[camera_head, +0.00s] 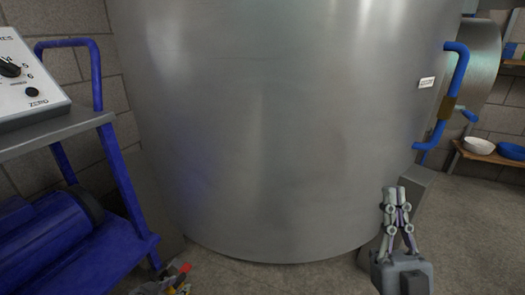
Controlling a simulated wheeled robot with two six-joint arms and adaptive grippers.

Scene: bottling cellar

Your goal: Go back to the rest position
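My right gripper (396,192) stands upright at the lower right, in front of the steel tank. Its two fingers are together with nothing visible between them. At the bottom edge, left of centre, a small grey shape that may be the tip of my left gripper (150,287) shows beside red and yellow parts (182,272). It is cut off by the frame, so I cannot tell its state or whether it holds anything.
A large steel tank (270,130) fills the middle, with a blue pipe (458,75) on its right. A blue trolley (98,80) with a dial box (25,80) stands at the left. Bowls (479,146) sit on a shelf at the far right. Bare floor (470,235) shows at the lower right.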

